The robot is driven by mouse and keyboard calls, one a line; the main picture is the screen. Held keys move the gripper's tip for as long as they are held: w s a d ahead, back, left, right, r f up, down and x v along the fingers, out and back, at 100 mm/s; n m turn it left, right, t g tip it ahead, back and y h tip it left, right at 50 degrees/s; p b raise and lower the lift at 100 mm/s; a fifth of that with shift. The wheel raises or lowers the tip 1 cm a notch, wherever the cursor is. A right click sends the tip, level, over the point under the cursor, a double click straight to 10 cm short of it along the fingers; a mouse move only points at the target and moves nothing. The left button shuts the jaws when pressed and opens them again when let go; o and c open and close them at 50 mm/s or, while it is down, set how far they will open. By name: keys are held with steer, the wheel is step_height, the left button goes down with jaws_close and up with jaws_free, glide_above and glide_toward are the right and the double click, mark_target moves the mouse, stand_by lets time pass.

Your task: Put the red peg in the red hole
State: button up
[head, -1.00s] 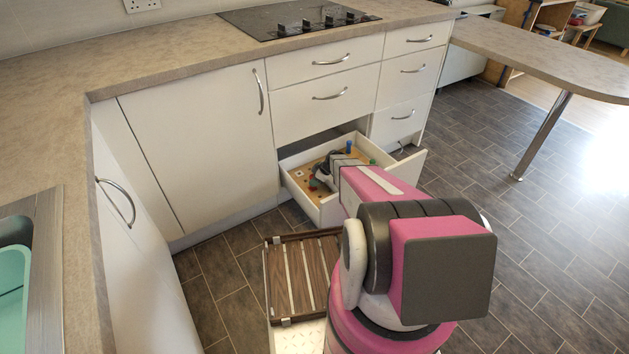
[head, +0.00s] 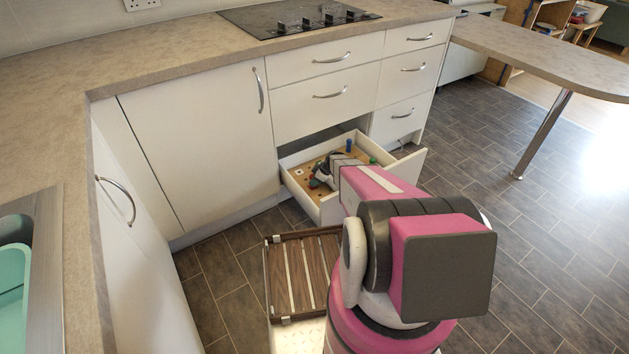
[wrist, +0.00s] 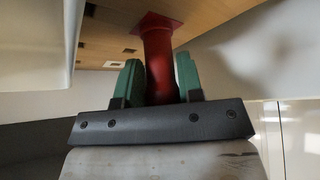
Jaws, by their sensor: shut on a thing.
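The red peg (wrist: 158,62) is between the green fingers of my gripper (wrist: 160,82) in the wrist view, and the fingers are shut on it. Its far end meets a red square (wrist: 172,22) on the wooden board (wrist: 215,20). I cannot tell whether the peg is in the red hole, since its end covers it. In the head view my gripper (head: 320,180) is low inside the open drawer (head: 300,200), over the board (head: 299,173). The red peg cannot be made out there.
A blue peg (head: 349,145) stands at the back of the drawer. Dark square holes (wrist: 112,63) show in the board. The drawer walls are close around my gripper. A slatted brown rack (head: 305,272) is in front of the cabinets.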

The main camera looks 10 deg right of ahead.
steer(key=o, duration=1)
steer(key=v, duration=1)
steer(key=shift+d+r, duration=0.2)
steer(key=shift+r, duration=0.1)
steer(key=shift+s, duration=0.1)
